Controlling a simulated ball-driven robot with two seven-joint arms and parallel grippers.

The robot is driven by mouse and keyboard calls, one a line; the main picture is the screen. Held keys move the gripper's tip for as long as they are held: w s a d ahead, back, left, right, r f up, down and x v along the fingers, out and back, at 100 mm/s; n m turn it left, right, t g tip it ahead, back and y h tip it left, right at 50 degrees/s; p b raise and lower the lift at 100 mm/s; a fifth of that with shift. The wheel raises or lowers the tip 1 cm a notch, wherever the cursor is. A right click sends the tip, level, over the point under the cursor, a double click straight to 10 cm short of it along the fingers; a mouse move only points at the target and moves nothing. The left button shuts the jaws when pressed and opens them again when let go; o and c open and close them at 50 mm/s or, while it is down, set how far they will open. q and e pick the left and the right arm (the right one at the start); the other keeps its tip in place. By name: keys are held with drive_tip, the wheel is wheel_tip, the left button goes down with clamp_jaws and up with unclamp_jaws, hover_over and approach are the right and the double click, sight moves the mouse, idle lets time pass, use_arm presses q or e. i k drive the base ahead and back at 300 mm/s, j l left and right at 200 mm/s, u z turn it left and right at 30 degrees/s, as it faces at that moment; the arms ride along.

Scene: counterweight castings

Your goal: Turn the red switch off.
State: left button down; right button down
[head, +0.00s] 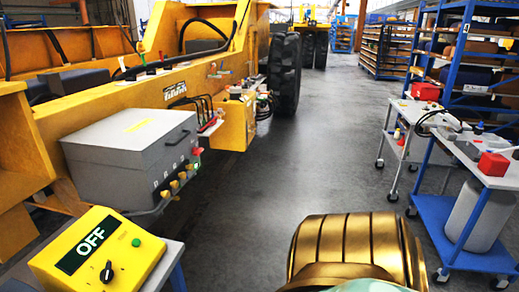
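A yellow control box (70,268) stands at the lower left on a grey surface. It carries a black label reading OFF (88,247) in white letters, a black rotary knob (107,271) with a light pointer mark, and a small green button or lamp (136,242). The knob stands roughly upright. I see no clearly red switch on this box. A small red knob-like part (197,151) shows beside the grey box on the yellow machine, but I cannot tell whether it is a switch. Neither gripper is in view.
A yellow machine frame with a grey box (130,155) fills the left. Blue-and-white carts (490,180) with red boxes (493,164) stand at the right, before blue shelving (460,50). The grey floor (270,185) between is clear.

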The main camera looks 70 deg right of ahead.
sight(196, 151)
drive_tip(key=z, duration=1.8)
drive_tip(key=i+l+u, duration=0.1)
drive_tip(key=i+l, duration=0.15)
